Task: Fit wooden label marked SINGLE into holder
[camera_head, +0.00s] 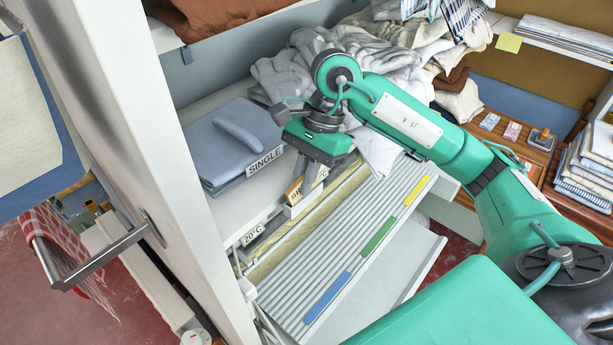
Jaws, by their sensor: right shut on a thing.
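My right gripper (308,186) points down over the front of the ironer and is shut on a small wooden label (294,191). The label stands on edge, tilted in the picture; its first letters show and a finger hides the rest. Just below the label is a small white holder (292,211) on the ironer's front ledge. The label's lower edge is at or just above the holder; I cannot tell whether it sits inside. My left gripper is not in view.
Folded blue linen (232,140) with a SINGLE tag lies left of the gripper. A 20°C tag (252,235) is on the ledge. The ribbed board (355,235) with coloured strips is clear. A white post (150,150) stands at left; crumpled laundry (300,70) lies behind.

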